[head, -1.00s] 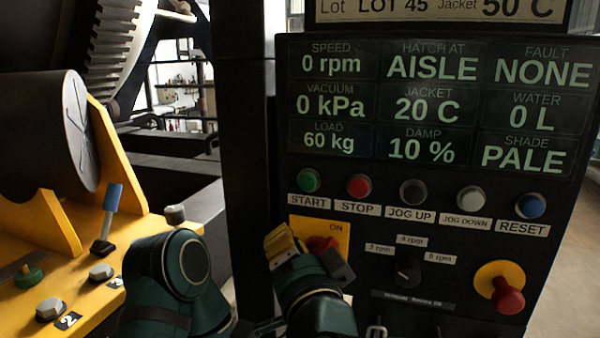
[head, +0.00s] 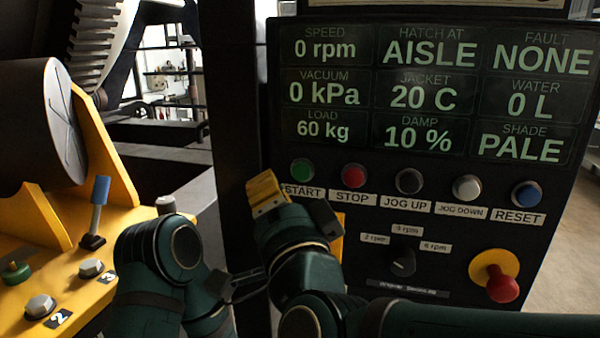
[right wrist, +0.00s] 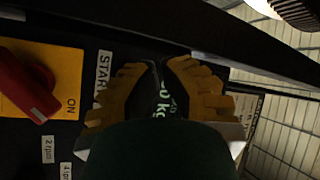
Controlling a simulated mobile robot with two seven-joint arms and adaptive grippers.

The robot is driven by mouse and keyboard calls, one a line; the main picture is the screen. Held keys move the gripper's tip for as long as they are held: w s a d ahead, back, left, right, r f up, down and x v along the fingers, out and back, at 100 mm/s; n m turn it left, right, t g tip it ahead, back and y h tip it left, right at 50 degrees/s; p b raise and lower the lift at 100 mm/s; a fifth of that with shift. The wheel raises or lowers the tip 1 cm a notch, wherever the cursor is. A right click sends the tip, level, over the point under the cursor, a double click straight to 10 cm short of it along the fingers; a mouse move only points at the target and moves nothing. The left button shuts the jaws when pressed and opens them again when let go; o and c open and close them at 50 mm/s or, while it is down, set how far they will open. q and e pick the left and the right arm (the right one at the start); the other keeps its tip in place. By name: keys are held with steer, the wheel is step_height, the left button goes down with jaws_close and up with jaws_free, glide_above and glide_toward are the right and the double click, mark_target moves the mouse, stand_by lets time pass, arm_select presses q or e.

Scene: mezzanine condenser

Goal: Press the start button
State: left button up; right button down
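The green start button (head: 302,169) is on the dark control panel, above the START label (head: 300,191), whose left end is covered. My right gripper (head: 264,190) is shut and empty, its yellow fingertips just left of and below the button in the head view. I see no contact with the button. In the right wrist view the two yellow fingers (right wrist: 160,68) are close together beside the START label (right wrist: 103,75); the button itself is not visible there. My left arm is at the lower left; its gripper is not clearly visible.
The red stop button (head: 353,176), jog up button (head: 409,181), jog down button (head: 466,188) and blue reset button (head: 527,194) continue the row. A red switch (right wrist: 25,85) on a yellow plate is below START. A red emergency knob (head: 502,288) is at lower right. The display reads 0 rpm.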

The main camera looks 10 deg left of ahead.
mark_target(301, 172)
steer(key=shift+w+d+b, duration=0.1)
steer(key=shift+w+b, duration=0.45)
steer(key=shift+w, duration=2.5)
steer(key=shift+w+f+b, duration=0.1)
steer(key=shift+w+b, duration=0.2)
steer(key=shift+b, duration=0.1)
steer(key=shift+w, duration=0.15)
